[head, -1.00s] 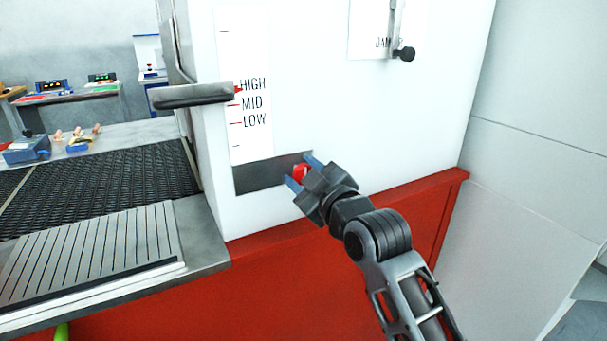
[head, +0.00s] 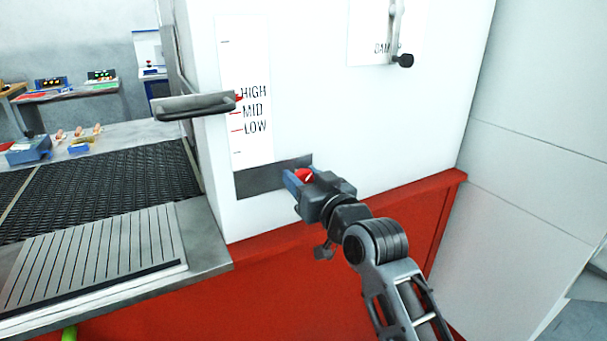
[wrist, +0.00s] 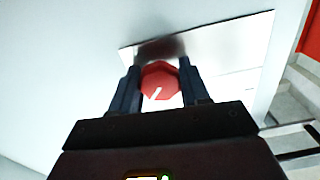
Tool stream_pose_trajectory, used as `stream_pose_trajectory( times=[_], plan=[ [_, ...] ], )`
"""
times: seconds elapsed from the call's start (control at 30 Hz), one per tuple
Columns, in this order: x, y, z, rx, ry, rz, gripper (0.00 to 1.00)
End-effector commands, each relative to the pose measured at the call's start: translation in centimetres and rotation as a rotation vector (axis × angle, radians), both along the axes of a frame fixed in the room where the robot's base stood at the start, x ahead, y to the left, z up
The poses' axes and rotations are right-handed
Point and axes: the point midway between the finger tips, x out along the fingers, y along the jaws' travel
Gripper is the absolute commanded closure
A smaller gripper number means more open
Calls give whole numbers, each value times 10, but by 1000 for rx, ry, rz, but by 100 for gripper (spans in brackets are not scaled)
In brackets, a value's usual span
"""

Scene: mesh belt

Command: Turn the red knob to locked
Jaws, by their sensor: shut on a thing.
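The red knob (head: 304,175) sits on a grey metal plate (head: 262,180) low on the white machine housing. In the wrist view the knob (wrist: 160,82) is an octagonal red cap with a white pointer line slanting to the lower left. My gripper (head: 300,178) is shut on the knob, with one blue-grey finger on either side of it; the fingers also show in the wrist view (wrist: 160,88). Any lettering for the locked position is hidden or too small to read.
A grey lever handle (head: 195,105) sticks out left of the HIGH, MID, LOW scale (head: 248,140). A damper lever with a black knob (head: 402,61) hangs at upper right. The mesh belt (head: 110,185) lies at left. The white wall right of my gripper is bare.

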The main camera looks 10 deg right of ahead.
Motion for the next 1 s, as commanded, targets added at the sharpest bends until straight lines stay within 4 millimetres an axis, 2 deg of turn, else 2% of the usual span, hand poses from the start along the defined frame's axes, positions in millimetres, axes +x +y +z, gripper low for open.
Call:
stream_pose_trajectory(
  times=[0.6, 1.0],
  plan=[
    [0, 0, 1, 542, 159, 0, 85],
    [0, -1, 0, 751, 218, -1, 85]
  ],
)
